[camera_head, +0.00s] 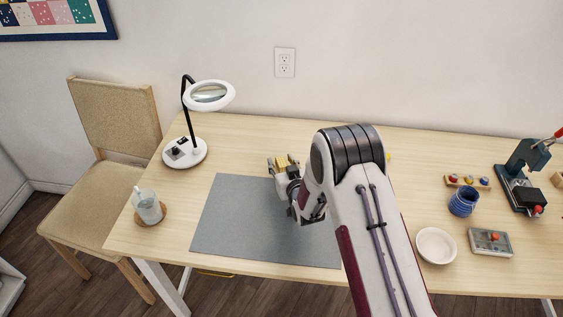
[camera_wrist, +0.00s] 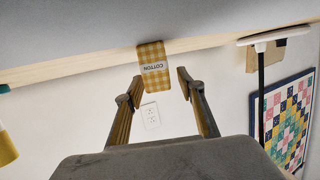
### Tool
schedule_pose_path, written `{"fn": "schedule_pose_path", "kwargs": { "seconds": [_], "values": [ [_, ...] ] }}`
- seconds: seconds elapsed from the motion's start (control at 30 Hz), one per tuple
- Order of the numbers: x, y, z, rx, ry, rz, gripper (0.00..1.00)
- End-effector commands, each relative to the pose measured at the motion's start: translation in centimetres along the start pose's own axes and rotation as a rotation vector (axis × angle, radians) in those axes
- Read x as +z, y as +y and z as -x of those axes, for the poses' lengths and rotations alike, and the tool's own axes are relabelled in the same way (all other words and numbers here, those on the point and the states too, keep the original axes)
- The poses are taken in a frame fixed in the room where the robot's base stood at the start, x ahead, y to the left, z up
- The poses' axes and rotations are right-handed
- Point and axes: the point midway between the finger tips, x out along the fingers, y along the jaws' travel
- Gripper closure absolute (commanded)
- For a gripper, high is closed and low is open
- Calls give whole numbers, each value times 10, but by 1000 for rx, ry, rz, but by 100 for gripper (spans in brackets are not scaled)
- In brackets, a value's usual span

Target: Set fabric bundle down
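The fabric bundle (camera_wrist: 153,66) is a small yellow gingham block with a "COTTON" label, in the wrist view. My gripper (camera_wrist: 159,72) has its two fingers spread on either side of the bundle's near end. A gap shows at the right finger; whether the left finger touches the bundle is unclear. In the head view, my gripper (camera_head: 279,163) is at the back edge of the grey mat (camera_head: 240,215), with a bit of yellow at its tips. I cannot tell whether the bundle rests on a surface.
A magnifier lamp (camera_head: 190,150) stands at the back left, and a cup (camera_head: 148,207) sits on a coaster at the left edge. A white bowl (camera_head: 436,245), blue jar (camera_head: 463,202) and grey box (camera_head: 490,242) are on the right. The mat's left part is clear.

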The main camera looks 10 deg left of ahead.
Motion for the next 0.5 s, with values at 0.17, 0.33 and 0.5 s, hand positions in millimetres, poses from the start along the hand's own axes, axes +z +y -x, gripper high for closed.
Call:
{"fn": "schedule_pose_path", "kwargs": {
  "seconds": [0.17, 0.33, 0.5],
  "values": [
    [0, 0, 0, 0, 0, 0, 60],
    [0, 0, 0, 0, 0, 0, 60],
    [-4, 0, 1, 0, 0, 0, 60]
  ]
}}
